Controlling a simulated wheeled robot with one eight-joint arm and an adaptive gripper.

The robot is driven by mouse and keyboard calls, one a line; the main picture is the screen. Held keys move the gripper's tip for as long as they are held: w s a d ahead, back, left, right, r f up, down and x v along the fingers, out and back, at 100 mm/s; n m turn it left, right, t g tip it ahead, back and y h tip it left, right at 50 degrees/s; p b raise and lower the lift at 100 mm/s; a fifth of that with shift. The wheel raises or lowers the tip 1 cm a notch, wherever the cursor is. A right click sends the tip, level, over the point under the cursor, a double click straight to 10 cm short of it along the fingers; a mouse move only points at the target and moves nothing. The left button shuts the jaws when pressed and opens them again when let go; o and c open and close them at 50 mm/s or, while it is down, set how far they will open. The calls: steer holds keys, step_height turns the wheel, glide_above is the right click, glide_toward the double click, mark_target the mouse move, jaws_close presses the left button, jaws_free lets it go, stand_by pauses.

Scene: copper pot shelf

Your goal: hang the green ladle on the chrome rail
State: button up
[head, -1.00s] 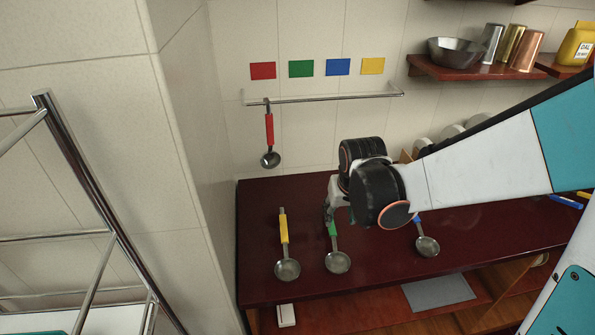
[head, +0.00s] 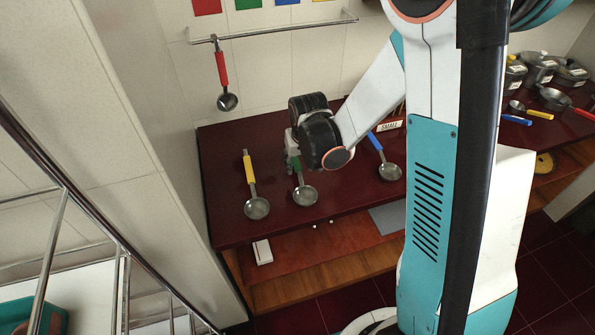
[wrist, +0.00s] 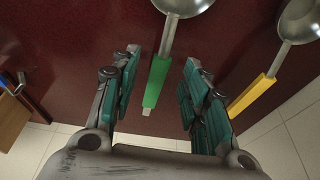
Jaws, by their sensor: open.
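The green ladle (head: 305,195) lies on the dark red counter (head: 335,190) with its bowl towards the front edge. In the wrist view its green handle (wrist: 157,82) lies between the two fingers of my gripper (wrist: 161,65), with a gap on each side. In the head view my gripper (head: 291,153) is low over the handle end and partly hidden by my wrist. It is open and holds nothing. The chrome rail (head: 285,28) runs along the tiled wall above the counter. A red ladle (head: 222,80) hangs near its left end.
A yellow ladle (head: 250,178) lies left of the green one, and a blue ladle (head: 387,168) lies to its right. Coloured squares, including a green one (head: 247,2), are on the wall above the rail. The rail's middle and right are bare.

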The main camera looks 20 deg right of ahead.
mark_target(298, 167)
steer(key=b+x, duration=0.2)
steer(key=x, duration=0.3)
steer(key=shift+w, duration=0.2)
steer(key=shift+r, duration=0.1)
steer(key=shift+c, duration=0.6)
jaws_close()
